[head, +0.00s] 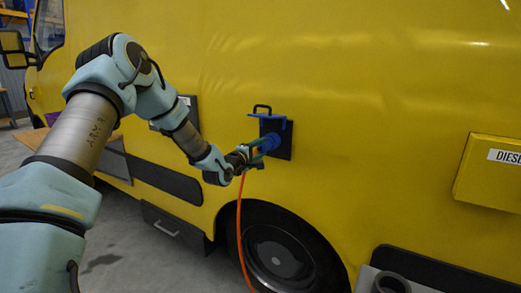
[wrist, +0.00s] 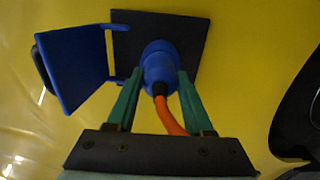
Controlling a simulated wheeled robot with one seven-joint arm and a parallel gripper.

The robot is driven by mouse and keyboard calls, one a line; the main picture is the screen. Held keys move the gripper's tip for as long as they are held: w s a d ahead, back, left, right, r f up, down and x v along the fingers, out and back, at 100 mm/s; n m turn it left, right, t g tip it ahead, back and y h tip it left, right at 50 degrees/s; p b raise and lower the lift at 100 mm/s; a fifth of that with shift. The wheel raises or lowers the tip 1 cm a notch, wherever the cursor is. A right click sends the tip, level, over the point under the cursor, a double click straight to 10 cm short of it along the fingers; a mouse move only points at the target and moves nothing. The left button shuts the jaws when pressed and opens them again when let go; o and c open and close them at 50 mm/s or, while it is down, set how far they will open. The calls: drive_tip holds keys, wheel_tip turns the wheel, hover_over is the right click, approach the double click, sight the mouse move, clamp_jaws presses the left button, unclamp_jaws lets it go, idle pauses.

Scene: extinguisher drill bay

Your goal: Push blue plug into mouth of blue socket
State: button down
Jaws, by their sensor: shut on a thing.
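The blue plug (wrist: 158,76) is held between the two green fingers of my gripper (wrist: 160,88) in the wrist view. In the head view my gripper (head: 257,152) is at the van's side, at the blue socket. The blue socket (wrist: 160,48) shows as a round blue rim just beyond the plug, on a dark square plate (wrist: 190,30). Its blue lid (wrist: 70,62) stands open; it also shows in the head view (head: 272,118). The plug overlaps the socket's mouth in the picture and hides it. I cannot tell how deep it sits.
An orange cable (head: 239,225) runs from the plug down past the wheel (head: 275,255) of the yellow van (head: 350,110). A yellow box marked DIESEL (head: 485,175) sticks out at the right. The van's side around the plate is mostly clear.

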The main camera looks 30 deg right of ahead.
drive_tip(key=shift+c, duration=1)
unclamp_jaws()
drive_tip(key=shift+s+a+f, duration=0.1)
drive_tip(key=shift+a, duration=0.1)
drive_tip(key=b+v, duration=0.3)
drive_tip(key=v, duration=0.7)
drive_tip(key=a+f+m+y, duration=0.2)
drive_tip(key=a+y, duration=0.2)
drive_tip(key=a, duration=0.3)
drive_tip(key=a+f+m+g+y, duration=0.1)
drive_tip(key=a+f+y, duration=0.15)
drive_tip(key=a, duration=0.55)
drive_tip(key=a+f+m+y, duration=0.2)
drive_tip(key=a+y, duration=0.2)
drive_tip(key=a, duration=0.3)
drive_tip(key=s+a+m+g+y, duration=0.2)
drive_tip(key=s+a+g+y, duration=0.3)
drive_tip(key=s+a, duration=1.2)
drive_tip(key=shift+a+r+g, duration=0.5)
drive_tip(key=shift+a+g, duration=0.1)
drive_tip(key=shift+a, duration=0.1)
